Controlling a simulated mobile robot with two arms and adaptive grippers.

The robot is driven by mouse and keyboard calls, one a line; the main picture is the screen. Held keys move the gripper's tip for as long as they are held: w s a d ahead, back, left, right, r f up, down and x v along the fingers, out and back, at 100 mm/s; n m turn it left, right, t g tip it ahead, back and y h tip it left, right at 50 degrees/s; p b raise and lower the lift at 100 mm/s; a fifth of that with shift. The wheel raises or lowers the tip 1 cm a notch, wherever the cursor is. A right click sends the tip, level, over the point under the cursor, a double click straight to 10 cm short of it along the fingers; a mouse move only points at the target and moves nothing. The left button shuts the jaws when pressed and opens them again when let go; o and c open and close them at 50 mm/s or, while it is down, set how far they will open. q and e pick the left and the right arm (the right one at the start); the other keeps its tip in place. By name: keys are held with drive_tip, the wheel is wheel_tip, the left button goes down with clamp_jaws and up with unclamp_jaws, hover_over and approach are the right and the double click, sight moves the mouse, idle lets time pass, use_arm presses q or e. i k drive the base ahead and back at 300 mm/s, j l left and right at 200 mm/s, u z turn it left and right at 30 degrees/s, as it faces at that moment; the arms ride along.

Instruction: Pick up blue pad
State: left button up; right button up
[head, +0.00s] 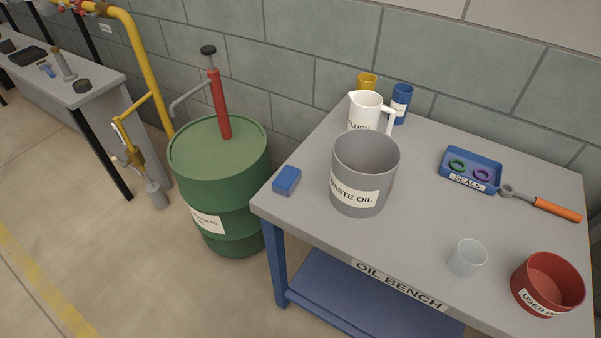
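A small blue block-shaped pad (287,181) lies at the left edge of the grey bench top labelled OIL BENCH (420,213). It is left of the grey WASTE OIL bucket (352,190), with a small gap between them. Nothing lies on the pad. Neither of my grippers shows in the head view.
A white jug (366,108), a yellow cup (367,80) and a blue can (402,104) stand behind the bucket. Right are a blue SEALS tray (487,160), an orange-handled tool (557,210), a clear cup (467,257) and a red bowl (536,298). A green drum (228,230) stands left.

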sight(288, 178)
drive_tip(key=i+j+z, duration=0.1)
drive_tip(key=j+z, duration=0.2)
drive_tip(key=i+j+z, duration=0.1)
drive_tip(key=j+z, duration=0.25)
drive_tip(key=i+j+z, duration=0.1)
drive_tip(key=z, duration=0.2)
drive_tip(key=k+j, duration=0.05)
drive_tip(key=j, duration=0.05)
